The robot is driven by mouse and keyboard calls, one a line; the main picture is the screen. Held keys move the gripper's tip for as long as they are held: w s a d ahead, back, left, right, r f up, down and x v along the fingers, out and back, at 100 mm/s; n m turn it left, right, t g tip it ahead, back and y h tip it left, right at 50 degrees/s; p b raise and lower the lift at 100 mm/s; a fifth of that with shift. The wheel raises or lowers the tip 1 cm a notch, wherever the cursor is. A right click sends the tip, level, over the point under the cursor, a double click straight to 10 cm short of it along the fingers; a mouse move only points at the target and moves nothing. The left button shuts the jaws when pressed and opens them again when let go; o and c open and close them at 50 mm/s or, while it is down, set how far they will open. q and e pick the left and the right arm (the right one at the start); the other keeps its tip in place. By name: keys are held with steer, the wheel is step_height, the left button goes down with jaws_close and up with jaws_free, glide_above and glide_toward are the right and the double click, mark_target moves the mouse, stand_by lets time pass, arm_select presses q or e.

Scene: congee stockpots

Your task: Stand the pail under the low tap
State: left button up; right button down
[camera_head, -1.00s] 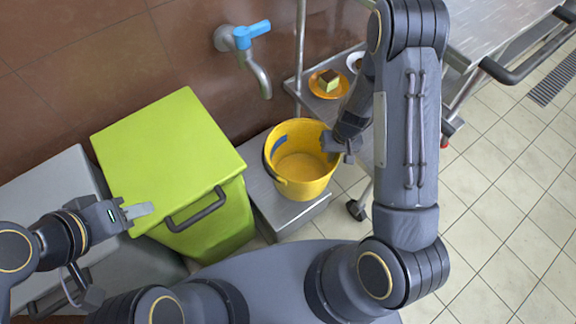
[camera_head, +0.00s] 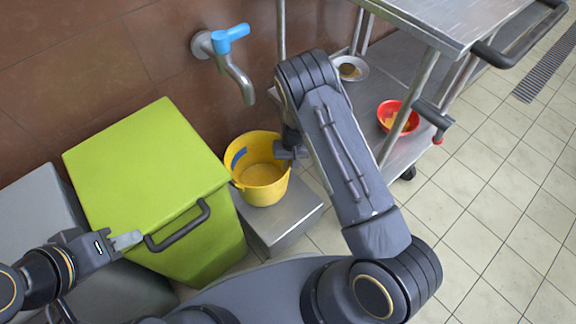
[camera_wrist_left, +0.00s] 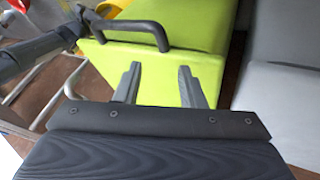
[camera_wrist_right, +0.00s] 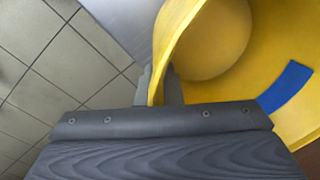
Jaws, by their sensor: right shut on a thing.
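The yellow pail (camera_head: 262,186) with a blue patch is upright at the back left of a low metal stand (camera_head: 290,217). I cannot tell whether its base touches the stand. The low tap (camera_head: 238,78), with a blue lever, is on the brown wall; its spout end appears above and slightly left of the pail's mouth. My right gripper (camera_head: 287,150) is shut on the pail's right rim; the rim (camera_wrist_right: 172,45) runs between its fingers in the right wrist view. My left gripper (camera_head: 128,240) is open and empty beside the green bin's handle; its parted fingers show in the left wrist view (camera_wrist_left: 160,88).
The lidded green bin (camera_head: 145,175) stands close left of the pail, with a grey bin (camera_head: 35,215) further left. A metal trolley (camera_head: 440,25) stands at right, with a red bowl (camera_head: 398,108) on its lower shelf. Tiled floor at right is clear.

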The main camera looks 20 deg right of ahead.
steer(key=shift+f, duration=0.5)
steer(key=shift+f, duration=0.15)
steer(key=c, duration=1.6)
jaws_free()
